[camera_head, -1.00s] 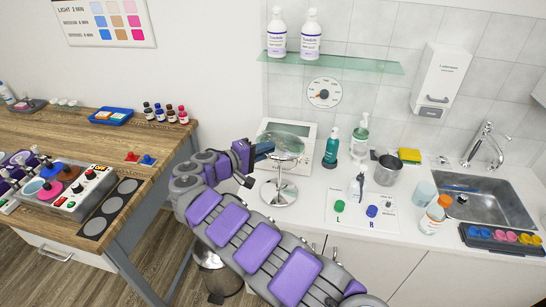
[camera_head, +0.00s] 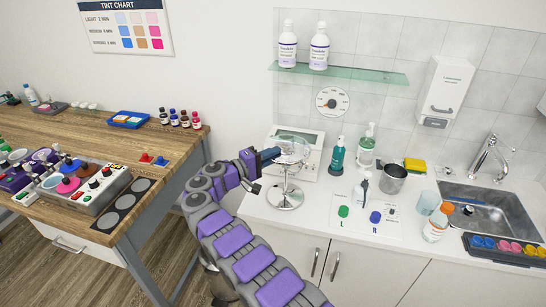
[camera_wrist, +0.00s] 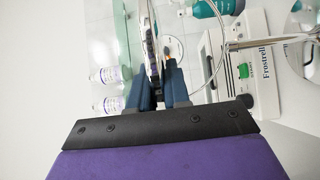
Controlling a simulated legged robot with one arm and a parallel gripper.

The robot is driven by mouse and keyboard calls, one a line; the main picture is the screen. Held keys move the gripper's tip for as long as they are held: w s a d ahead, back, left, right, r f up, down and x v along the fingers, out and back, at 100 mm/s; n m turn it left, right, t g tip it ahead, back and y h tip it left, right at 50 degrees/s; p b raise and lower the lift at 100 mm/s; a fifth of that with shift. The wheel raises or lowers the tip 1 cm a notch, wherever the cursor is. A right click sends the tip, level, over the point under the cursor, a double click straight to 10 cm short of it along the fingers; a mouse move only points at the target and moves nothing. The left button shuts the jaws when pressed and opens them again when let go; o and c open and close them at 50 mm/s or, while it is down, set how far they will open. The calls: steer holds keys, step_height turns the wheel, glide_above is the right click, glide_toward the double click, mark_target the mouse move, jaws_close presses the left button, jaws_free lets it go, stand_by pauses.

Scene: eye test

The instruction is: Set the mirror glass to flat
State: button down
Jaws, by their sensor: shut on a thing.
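The round mirror (camera_head: 294,148) stands on a chrome stem with a round chrome base (camera_head: 286,198) on the white counter. Its glass shows at a slant in the head view, and I cannot tell its exact tilt. My gripper (camera_head: 269,155) reaches in from the left and is shut on the left edge of the mirror. In the wrist view the blue fingers of my gripper (camera_wrist: 165,80) close around the mirror's thin rim (camera_wrist: 152,42). The fingertips and part of the rim hide each other there.
A white box-shaped device (camera_head: 312,160) stands just behind the mirror. A teal bottle (camera_head: 337,157) and a pump bottle (camera_head: 366,150) stand to the right. A white card (camera_head: 350,225) with green and blue caps lies in front. A glass shelf (camera_head: 345,75) hangs above.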

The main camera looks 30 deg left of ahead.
steer(key=shift+a+f, duration=0.1)
steer(key=shift+f, duration=0.2)
steer(key=c, duration=1.2)
jaws_free()
steer(key=shift+a, duration=0.1)
steer(key=shift+o, duration=0.2)
steer(key=shift+s+r, duration=0.1)
steer(key=shift+s, duration=0.1)
steer(key=p+v, duration=0.3)
steer(key=v, duration=1.4)
steer(key=shift+a+f, duration=0.25)
steer(key=shift+a, duration=0.05)
steer(key=shift+w, duration=0.15)
